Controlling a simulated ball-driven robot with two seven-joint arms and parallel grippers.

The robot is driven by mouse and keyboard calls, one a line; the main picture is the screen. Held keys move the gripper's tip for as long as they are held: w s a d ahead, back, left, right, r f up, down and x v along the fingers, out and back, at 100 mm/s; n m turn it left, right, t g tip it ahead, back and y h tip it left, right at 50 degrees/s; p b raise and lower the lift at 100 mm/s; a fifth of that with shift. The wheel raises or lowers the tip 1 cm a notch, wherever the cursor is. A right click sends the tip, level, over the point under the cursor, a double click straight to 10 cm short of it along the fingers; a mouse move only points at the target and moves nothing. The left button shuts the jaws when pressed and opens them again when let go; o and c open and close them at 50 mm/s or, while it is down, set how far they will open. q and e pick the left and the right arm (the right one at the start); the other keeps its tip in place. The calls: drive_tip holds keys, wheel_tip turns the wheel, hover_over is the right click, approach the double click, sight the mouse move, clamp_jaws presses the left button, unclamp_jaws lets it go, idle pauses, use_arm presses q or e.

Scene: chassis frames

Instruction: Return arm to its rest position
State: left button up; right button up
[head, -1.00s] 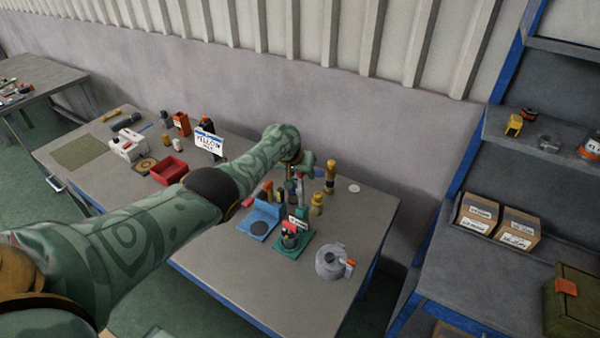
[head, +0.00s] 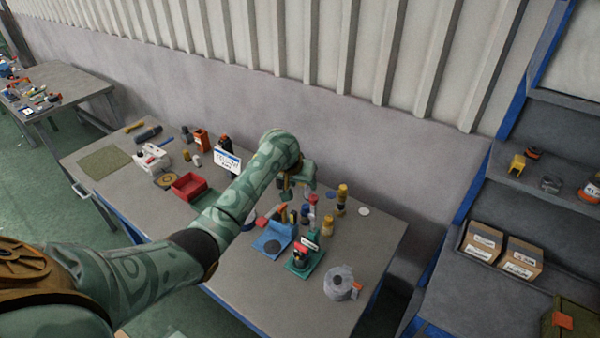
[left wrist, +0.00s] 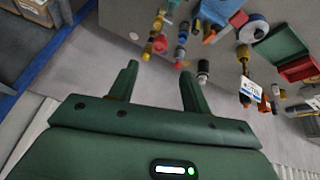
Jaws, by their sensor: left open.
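My left arm (head: 245,195) comes in from the left in the head view and reaches over the grey workbench (head: 225,290). My left gripper (head: 296,192) hangs from its bent wrist behind the group of small bottles and tools. In the left wrist view, the two green fingers (left wrist: 158,72) stand apart with nothing between them. Bench items lie beyond the fingertips there. The exact height of the gripper above the bench is hard to tell. My right gripper is not in view.
Under and beside the arm are a red bin (head: 188,186), a blue holder (head: 274,240), a green fixture (head: 305,258), a yellow-topped bottle (head: 341,195) and a grey tape roll (head: 338,283). A wall (head: 400,150) rises behind the bench. Shelving with boxes (head: 520,258) stands at the right.

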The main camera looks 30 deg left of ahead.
use_arm(q)
drive_tip(key=shift+v, duration=0.9)
